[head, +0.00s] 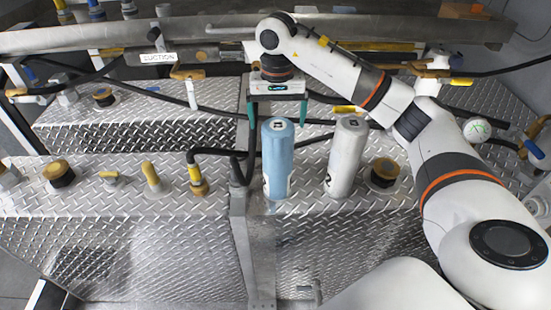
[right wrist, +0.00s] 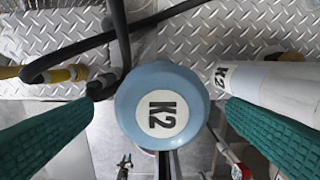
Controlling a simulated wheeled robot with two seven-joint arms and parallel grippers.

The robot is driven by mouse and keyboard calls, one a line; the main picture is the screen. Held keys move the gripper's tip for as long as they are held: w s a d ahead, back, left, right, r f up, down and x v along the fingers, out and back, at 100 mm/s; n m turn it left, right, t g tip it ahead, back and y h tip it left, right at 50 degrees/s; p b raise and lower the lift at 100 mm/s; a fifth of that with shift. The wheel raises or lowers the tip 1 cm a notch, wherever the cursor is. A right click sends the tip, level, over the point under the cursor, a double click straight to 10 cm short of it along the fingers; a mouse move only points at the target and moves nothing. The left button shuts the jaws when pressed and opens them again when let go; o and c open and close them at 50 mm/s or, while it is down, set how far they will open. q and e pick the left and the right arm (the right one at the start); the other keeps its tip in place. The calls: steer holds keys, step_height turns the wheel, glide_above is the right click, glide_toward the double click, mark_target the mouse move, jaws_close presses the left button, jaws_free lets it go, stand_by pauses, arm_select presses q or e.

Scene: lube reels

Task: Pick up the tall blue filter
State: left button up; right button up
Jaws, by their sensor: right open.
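The tall blue filter (head: 278,160) stands upright on the diamond-plate deck in the head view. In the right wrist view its round blue top (right wrist: 162,105) faces me, with a white K2 label. My right gripper (head: 278,119) is open and empty, pointing down above the blue filter. Its two green fingers appear on either side of the filter's top, with gaps visible in the right wrist view. The lower part of the filter is hidden by its own top in the right wrist view. My left gripper is not in view.
A white-grey filter (head: 346,157) stands just right of the blue one, close to my right finger in the wrist view (right wrist: 270,88). Black hose (head: 222,152) and a yellow fitting (head: 197,182) lie left. A metal rail (head: 180,35) with valves runs along the back.

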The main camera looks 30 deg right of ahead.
mark_target(278, 138)
steer(key=shift+s+f, duration=0.3)
steer(key=shift+f, duration=0.15)
steer(key=shift+s+f, duration=0.1)
steer(key=shift+f, duration=0.2)
steer(key=shift+f+p, duration=0.25)
steer(key=shift+p, duration=0.05)
step_height(278, 138, down, 4)
steer(key=shift+f+p, duration=0.15)
steer(key=shift+p, duration=1)
steer(key=shift+w+f, duration=0.2)
steer(key=shift+f, duration=0.25)
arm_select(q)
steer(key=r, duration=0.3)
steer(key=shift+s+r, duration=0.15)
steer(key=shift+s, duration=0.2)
arm_select(e)
steer(key=shift+r, duration=0.1)
steer(key=c, duration=1.8)
